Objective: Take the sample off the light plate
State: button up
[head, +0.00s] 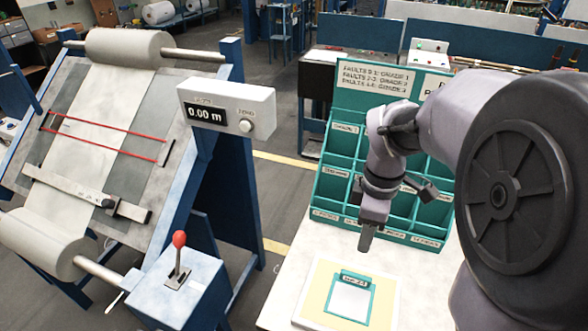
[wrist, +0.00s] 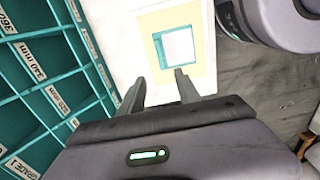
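The sample is a pale square in a teal frame with a small label tab along one edge (head: 350,299). It lies flat on the cream and white light plate (head: 312,306) at the front of the white table. In the wrist view the sample (wrist: 179,45) lies beyond my fingertips, on the plate (wrist: 203,62). My gripper (head: 365,246) hangs above and behind the sample, apart from it. In the wrist view my gripper (wrist: 160,82) has its two fingers spread with nothing between them.
A teal sorting rack with labelled compartments (head: 335,168) stands behind the plate. To the left are a blue control box with a red-knobbed lever (head: 178,270), a 0.00 m meter (head: 226,107) and a fabric roll frame (head: 140,125). The white tabletop (head: 300,262) around the plate is clear.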

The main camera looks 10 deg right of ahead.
jog(key=b, duration=0.5)
send_over(356, 275)
jog(key=f, duration=1.1)
jog(key=shift+s+d+f, duration=0.2)
jog(key=f+b, duration=0.1)
jog(key=f, duration=0.1)
jog(key=f+b, duration=0.1)
jog(key=f, duration=0.1)
jog(key=f+b, duration=0.1)
jog(key=f, duration=0.1)
jog(key=shift+w+a+b, duration=0.1)
jog(key=shift+w+b, duration=0.15)
jog(key=shift+b, duration=0.05)
jog(key=shift+r, duration=0.1)
jog(key=shift+c, duration=0.9)
grip_shut()
